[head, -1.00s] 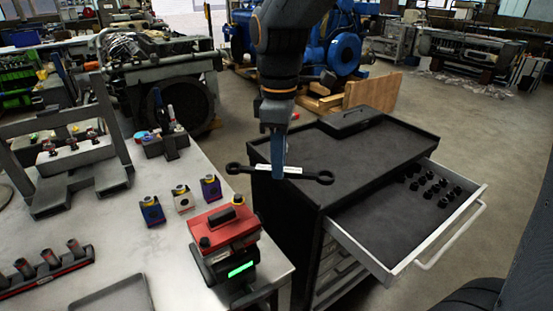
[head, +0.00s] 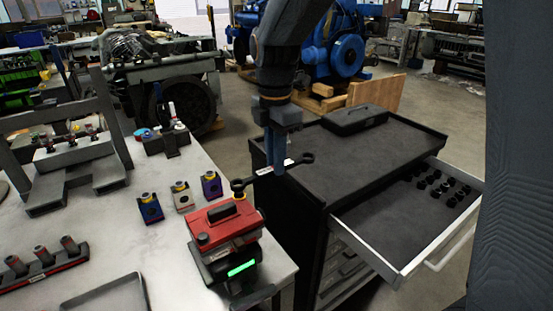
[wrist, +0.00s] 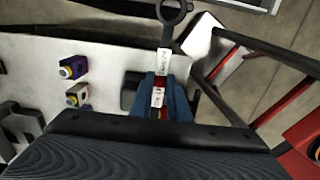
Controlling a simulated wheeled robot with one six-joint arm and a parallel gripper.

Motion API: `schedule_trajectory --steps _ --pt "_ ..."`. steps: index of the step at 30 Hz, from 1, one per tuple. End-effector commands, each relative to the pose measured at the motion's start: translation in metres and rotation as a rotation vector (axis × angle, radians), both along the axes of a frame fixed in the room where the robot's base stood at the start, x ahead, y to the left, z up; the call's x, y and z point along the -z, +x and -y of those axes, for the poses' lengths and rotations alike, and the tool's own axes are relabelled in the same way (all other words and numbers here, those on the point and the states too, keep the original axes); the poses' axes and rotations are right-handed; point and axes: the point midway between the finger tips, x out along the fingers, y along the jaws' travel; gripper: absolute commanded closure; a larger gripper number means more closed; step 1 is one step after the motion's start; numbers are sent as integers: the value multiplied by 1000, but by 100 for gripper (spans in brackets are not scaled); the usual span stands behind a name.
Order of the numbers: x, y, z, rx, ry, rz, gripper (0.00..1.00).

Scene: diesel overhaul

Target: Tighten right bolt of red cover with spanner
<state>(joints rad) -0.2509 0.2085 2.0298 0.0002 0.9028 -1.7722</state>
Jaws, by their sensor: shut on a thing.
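The red cover (head: 232,226) sits on a dark unit with a lit green strip, at the right corner of the bench. One bolt (head: 204,239) shows at its front left; the far right bolt (head: 240,197) is small, close below the spanner's left ring in the head view. My gripper (head: 275,170) is shut on the middle of the double-ring spanner (head: 297,161) and holds it up, slightly tilted. I cannot tell whether the ring touches the bolt.
A tool cabinet (head: 375,160) with an open drawer (head: 415,215) of black sockets stands right of the bench. Several small coloured blocks (head: 182,196), a tray (head: 105,295) and a socket rack (head: 42,268) lie on the bench (head: 120,235).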

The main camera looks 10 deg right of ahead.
Motion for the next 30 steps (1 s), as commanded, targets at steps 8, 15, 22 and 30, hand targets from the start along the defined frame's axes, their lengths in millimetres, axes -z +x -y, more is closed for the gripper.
schedule_trajectory --steps 8,15,22,30 --pt "11 0 0 1 0 -1 100" --pt "23 0 0 2 0 0 100" --pt "24 0 0 2 0 0 100" --pt "21 -14 5 129 0 0 100"
